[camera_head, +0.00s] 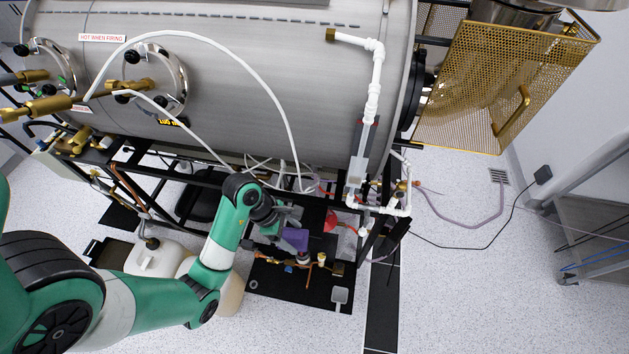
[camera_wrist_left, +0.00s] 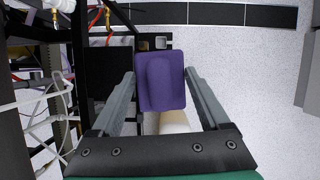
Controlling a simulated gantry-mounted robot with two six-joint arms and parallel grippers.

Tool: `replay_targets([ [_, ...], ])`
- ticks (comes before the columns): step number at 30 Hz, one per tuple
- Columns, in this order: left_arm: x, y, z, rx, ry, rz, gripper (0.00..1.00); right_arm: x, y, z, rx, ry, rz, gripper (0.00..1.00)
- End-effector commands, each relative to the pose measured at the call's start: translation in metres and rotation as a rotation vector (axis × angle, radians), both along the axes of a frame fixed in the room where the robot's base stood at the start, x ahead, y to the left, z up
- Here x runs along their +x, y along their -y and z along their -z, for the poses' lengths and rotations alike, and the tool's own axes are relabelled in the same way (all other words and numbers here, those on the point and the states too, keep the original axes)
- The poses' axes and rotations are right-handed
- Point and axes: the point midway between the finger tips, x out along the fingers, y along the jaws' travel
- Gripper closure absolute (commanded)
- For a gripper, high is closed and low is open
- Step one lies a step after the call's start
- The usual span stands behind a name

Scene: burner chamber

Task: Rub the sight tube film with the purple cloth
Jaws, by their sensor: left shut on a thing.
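My left gripper (camera_head: 286,222) is shut on the purple cloth (camera_head: 295,238), low in front of the boiler. In the left wrist view the cloth (camera_wrist_left: 160,82) shows as a rounded purple pad between the two grey fingers. The sight tube (camera_head: 362,140) is the upright grey section in the white pipework at the right end of the boiler. The cloth is apart from it, lower and to its left. Any film on the tube is too small to make out. My right gripper is not in view.
The large grey boiler (camera_head: 240,75) stands on a black frame (camera_head: 205,172). White hoses (camera_head: 262,82) loop across its front. A white jug (camera_head: 155,258) stands on the floor beside my left arm. A gold mesh guard (camera_head: 490,90) juts out at the right. The floor at front right is clear.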

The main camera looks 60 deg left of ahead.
Motion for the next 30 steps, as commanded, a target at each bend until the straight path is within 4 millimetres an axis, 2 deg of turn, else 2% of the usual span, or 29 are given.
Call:
replay_targets([
  [5,0.000,0.000,-0.034,0.001,0.000,0.000,0.66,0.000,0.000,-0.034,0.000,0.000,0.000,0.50],
  [15,0.000,0.000,-0.152,0.000,0.000,0.000,0.66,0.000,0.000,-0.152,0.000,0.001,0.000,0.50],
  [18,0.000,0.000,-0.176,0.000,0.000,0.000,0.66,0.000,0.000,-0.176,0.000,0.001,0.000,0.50],
  [22,0.000,0.000,-0.187,0.000,0.000,0.000,0.66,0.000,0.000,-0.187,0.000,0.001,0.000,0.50],
  [30,0.000,0.000,-0.184,0.000,0.000,0.000,0.66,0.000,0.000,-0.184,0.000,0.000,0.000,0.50],
])
